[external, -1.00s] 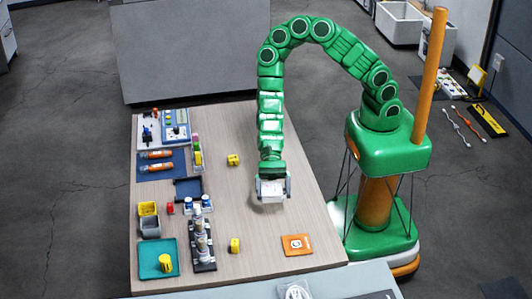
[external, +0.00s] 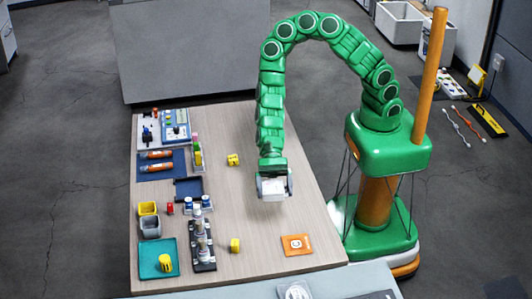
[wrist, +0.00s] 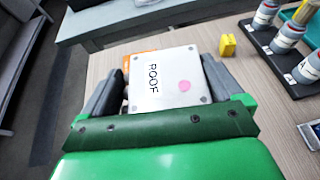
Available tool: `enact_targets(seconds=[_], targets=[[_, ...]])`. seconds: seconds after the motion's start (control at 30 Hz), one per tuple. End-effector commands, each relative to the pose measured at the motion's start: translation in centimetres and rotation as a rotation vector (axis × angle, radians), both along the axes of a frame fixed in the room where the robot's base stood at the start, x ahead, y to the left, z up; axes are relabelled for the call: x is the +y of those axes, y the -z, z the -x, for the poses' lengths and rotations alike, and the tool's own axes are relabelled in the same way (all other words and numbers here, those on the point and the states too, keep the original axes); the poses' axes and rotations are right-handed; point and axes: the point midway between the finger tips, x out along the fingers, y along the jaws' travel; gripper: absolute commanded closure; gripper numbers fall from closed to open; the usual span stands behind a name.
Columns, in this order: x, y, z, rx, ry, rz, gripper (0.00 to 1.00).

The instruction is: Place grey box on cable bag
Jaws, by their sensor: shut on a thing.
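My gripper (external: 273,187) is shut on a light grey box (external: 273,189) and holds it over the right part of the wooden table. In the wrist view, the grey box (wrist: 164,78) sits between the two fingers of my gripper (wrist: 163,85), its top reading "ROOF" with a pink dot. A bag with a coiled white cable (external: 295,291), seemingly the cable bag, lies on a pale surface at the bottom edge of the external view, partly cut off. It cannot be made out in the wrist view.
An orange square (external: 298,244) lies on the wooden table (external: 270,262) between the box and the pale surface (external: 345,284). Yellow blocks (external: 235,245) (external: 233,160) and a dark rack of bottles (external: 203,255) stand to the left. The table around the orange square is clear.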

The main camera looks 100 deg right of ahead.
Motion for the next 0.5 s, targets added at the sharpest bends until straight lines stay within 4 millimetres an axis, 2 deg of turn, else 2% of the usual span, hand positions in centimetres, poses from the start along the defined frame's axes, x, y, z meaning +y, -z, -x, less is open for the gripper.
enact_targets(seconds=[0.03,0.5], targets=[[1.0,-0.2,0.0,-0.002,-0.008,-0.001,0.40],[9.2,-2.5,0.2,-0.002,-0.050,0.000,0.40]])
